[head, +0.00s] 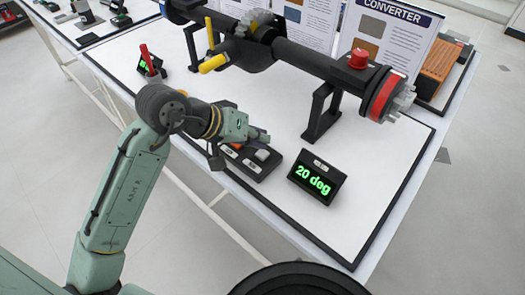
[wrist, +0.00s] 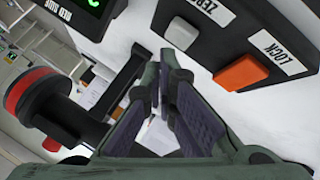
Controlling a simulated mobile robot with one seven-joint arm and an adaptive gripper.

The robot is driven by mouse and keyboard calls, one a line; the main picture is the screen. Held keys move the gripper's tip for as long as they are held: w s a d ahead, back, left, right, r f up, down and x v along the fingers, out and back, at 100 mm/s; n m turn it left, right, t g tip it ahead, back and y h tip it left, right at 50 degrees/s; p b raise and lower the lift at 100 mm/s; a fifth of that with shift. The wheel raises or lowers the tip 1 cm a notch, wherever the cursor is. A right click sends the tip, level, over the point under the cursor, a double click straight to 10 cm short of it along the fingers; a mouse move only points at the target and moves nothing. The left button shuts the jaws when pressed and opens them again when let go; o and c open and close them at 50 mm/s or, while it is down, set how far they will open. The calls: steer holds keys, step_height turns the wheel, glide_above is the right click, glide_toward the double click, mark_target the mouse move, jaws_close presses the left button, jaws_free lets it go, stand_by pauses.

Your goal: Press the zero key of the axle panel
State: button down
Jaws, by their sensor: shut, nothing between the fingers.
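The axle panel (head: 250,172) is a low black box on the white table, with an orange key and a pale grey key. In the wrist view the grey key (wrist: 181,33) lies beside the upside-down ZERO label (wrist: 207,12). The orange key (wrist: 240,73) is beside the LOCK label (wrist: 281,52). My gripper (head: 264,138) is shut and empty, over the panel's far side and close to the grey key. In the wrist view its fingertips (wrist: 169,62) show just below the grey key. I cannot tell whether they touch it.
A tilted black display (head: 317,180) reads "20 deg" in green, right of the panel. The dark axle (head: 310,58) with a red cap and red band runs behind on a black stand (head: 322,115). Another small display (head: 151,65) stands at the left. The front right tabletop is clear.

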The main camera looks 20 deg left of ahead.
mark_target(260, 151)
steer(key=shift+f, duration=0.1)
stand_by(0.4)
steer(key=shift+f+b, duration=0.35)
steer(key=shift+b, duration=0.1)
steer(key=shift+f+b, duration=0.45)
steer(key=shift+f, duration=0.05)
stand_by(0.5)
steer(key=shift+r, duration=0.15)
steer(key=shift+r+p, duration=0.7)
steer(key=shift+r, duration=0.1)
step_height(260, 151, up, 5)
steer(key=p, duration=0.4)
stand_by(0.9)
